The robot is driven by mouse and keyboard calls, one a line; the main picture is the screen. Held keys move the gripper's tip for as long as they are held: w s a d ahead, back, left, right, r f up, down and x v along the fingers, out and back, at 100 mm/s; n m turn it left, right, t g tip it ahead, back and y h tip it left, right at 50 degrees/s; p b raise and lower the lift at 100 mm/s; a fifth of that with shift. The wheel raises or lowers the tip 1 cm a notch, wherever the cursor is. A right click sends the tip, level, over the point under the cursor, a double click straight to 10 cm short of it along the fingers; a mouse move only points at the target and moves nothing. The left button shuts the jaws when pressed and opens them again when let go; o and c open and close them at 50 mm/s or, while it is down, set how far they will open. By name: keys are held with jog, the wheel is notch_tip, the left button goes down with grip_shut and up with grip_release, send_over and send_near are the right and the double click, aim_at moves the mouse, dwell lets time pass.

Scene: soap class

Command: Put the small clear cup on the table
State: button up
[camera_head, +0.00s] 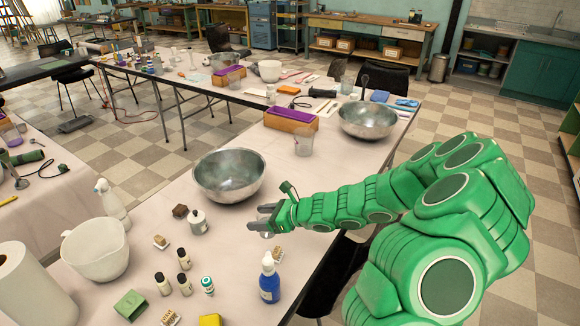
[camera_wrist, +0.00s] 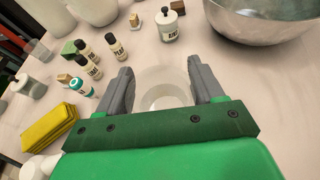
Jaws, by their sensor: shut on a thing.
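The small clear cup (camera_wrist: 163,76) is between the two grey fingers of my gripper (camera_wrist: 159,66) in the wrist view. Its round rim faces the camera, and my gripper's green body hides its near part. In the head view my gripper (camera_head: 262,216) is shut on the cup over the near table (camera_head: 215,228), in front of the large metal bowl. The cup is faint there and mostly hidden by the fingers. I cannot tell whether its base touches the tabletop.
A metal bowl (camera_head: 229,176) and a white lidded jar (camera_head: 197,221) stand close by. Another clear cup (camera_head: 303,144) stands farther back.

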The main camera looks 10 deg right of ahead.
jog(key=s+d+r+m+t+h, duration=0.1)
jog(key=d, duration=0.5)
jog(key=s+d+r+m+t+h, duration=0.1)
jog(key=s+d+r+m+t, duration=0.1)
jog(key=d, duration=0.4)
jog(key=shift+g, duration=0.3)
jog(key=shift+w+d+f, duration=0.1)
jog(key=shift+w+f, duration=1.65)
jog(key=shift+w, duration=0.65)
jog(key=shift+w+d+f, duration=0.1)
jog(key=shift+w+f, duration=1.65)
jog(key=shift+w, duration=0.65)
jog(key=shift+w+d+f, duration=0.1)
jog(key=shift+w+f, duration=1.65)
jog(key=shift+w, duration=0.65)
jog(key=shift+f, duration=1.45)
jog(key=shift+f, duration=0.15)
jog(key=o, duration=1.1)
